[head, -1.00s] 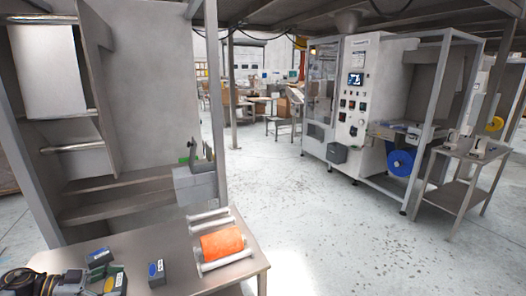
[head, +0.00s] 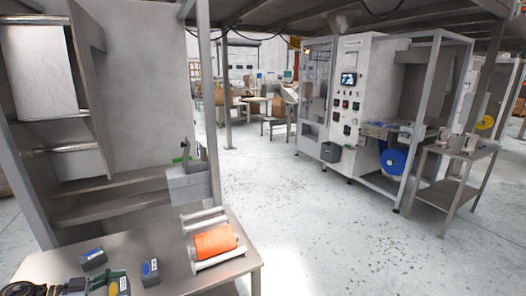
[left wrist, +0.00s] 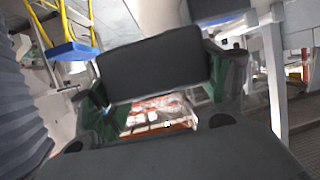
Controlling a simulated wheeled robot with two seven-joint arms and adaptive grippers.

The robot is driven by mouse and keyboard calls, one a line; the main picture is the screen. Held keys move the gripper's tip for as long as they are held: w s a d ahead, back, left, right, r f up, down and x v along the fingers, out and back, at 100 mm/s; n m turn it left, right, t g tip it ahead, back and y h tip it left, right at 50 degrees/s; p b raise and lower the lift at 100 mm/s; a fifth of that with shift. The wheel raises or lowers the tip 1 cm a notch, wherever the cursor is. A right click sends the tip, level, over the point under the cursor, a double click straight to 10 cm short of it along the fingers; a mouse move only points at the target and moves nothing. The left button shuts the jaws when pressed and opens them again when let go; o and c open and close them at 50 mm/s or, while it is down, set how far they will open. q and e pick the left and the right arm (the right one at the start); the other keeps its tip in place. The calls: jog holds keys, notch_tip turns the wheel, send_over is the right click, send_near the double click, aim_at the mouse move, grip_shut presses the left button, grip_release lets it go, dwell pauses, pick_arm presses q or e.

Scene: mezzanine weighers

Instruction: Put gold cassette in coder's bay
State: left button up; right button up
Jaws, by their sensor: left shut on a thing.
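My left gripper (head: 108,286) is at the bottom left of the head view, over the near part of the steel table. It is shut on a dark grey block-shaped cassette, which fills the middle of the left wrist view (left wrist: 155,65) between green-sided fingers. No gold shows on the side of it facing the wrist camera. A grey box unit with a green part (head: 188,187) is mounted on the left machine's frame, beyond the table. It may be the coder; its bay cannot be made out. My right gripper is not in view.
Two dark cassettes with blue labels, one at the left (head: 92,259) and one nearer the middle (head: 150,272), lie on the steel table (head: 205,275). An orange roll (head: 215,241) sits on white rollers at its right. Open floor lies to the right, before another machine (head: 340,100).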

pick_arm(q)
jog(key=w+d+f+n+t+y, duration=0.1)
jog(key=d+n+y, duration=0.4)
jog(key=d, duration=0.7)
jog(key=w+d+f+n+t+y, duration=0.2)
jog(key=d+f+n+t+y, duration=0.2)
jog(key=d, duration=0.9)
jog(key=shift+w+f+n+y, duration=0.25)
jog(key=shift+f+n+y, duration=0.3)
jog(key=shift+n+y, duration=0.2)
dwell(1.0)
jog(key=shift+d, duration=0.15)
jog(key=shift+a, duration=0.6)
dwell(0.5)
jog(key=shift+d, duration=0.1)
dwell(1.7)
